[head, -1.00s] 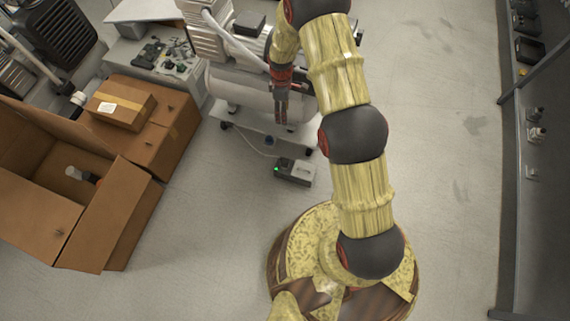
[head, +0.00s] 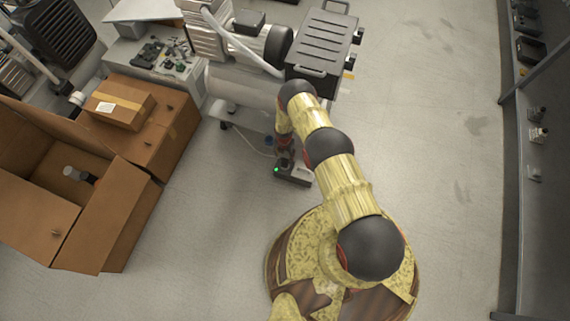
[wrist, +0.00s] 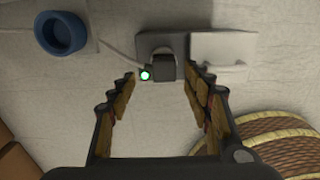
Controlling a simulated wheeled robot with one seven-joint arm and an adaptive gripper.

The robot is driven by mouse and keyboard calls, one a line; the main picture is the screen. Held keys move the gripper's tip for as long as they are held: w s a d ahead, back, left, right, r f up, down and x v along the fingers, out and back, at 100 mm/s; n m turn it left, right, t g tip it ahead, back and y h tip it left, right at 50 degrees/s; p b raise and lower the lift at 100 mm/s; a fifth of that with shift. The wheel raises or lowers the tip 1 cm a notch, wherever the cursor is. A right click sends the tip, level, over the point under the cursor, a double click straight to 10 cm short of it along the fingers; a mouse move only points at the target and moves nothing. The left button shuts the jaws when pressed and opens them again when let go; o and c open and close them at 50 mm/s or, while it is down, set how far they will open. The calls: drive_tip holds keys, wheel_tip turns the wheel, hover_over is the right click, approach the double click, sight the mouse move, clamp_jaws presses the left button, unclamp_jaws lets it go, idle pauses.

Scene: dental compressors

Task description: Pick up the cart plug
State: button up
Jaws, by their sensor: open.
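The cart plug (wrist: 163,68) is a small dark block seated in a grey floor box with a green light (wrist: 145,75). In the wrist view it sits ahead of my gripper (wrist: 162,85), roughly midway between the two fingers. My gripper is open and nothing is held between its fingers. In the head view my gripper (head: 284,160) is down over the floor box (head: 293,179), and my arm hides part of the box and the plug. I cannot tell how high the fingertips are above the plug.
A thin cable (wrist: 115,50) runs to the box. The floor at right is clear.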

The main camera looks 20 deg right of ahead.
sight(285, 161)
drive_tip(key=f+b, duration=0.1)
drive_tip(key=f, duration=0.1)
drive_tip(key=f+b, duration=0.1)
drive_tip(key=f, duration=0.2)
drive_tip(key=f+b, duration=0.1)
drive_tip(key=f, duration=0.1)
drive_tip(key=shift+s+d+f+b, duration=0.1)
drive_tip(key=shift+s+f+b, duration=0.25)
drive_tip(key=shift+s, duration=0.05)
drive_tip(key=shift+r, duration=0.1)
drive_tip(key=c, duration=1.3)
